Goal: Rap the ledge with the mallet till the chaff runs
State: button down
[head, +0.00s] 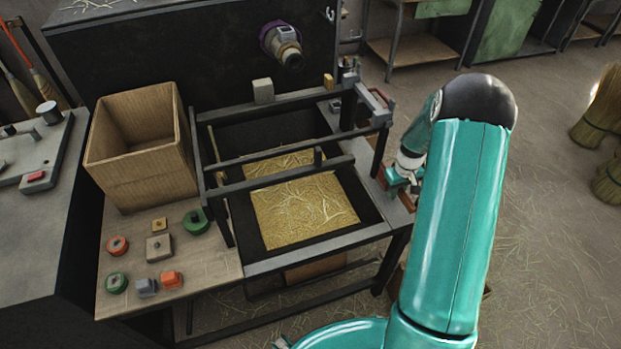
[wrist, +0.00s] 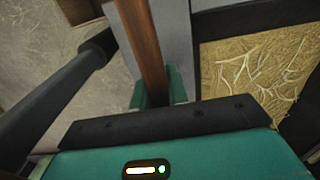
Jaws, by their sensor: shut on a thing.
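My gripper (head: 396,178) is at the right side of the dark frame in the head view. In the wrist view my gripper (wrist: 156,92) is shut on a brown wooden handle (wrist: 144,42), which I take for the mallet's. The handle runs up out of the wrist view, so its head is hidden there. A grey ledge (head: 400,211) runs along the frame's right side. It also shows as a grey strip (wrist: 181,38) behind the handle. Whether the mallet touches it I cannot tell. Yellow chaff with pale straws (head: 300,210) lies in the frame's dark tray (head: 240,222).
Dark bars (head: 285,180) cross above the tray. A dark machine body (head: 200,50) stands behind. Straw-strewn floor (head: 560,250) is open at right.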

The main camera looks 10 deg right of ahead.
aim_at(393, 204)
jog(key=shift+r, duration=0.15)
notch_tip(393, 204, up, 8)
jog(key=shift+f, duration=1.55)
notch_tip(393, 204, down, 9)
jog(key=shift+r, duration=1.75)
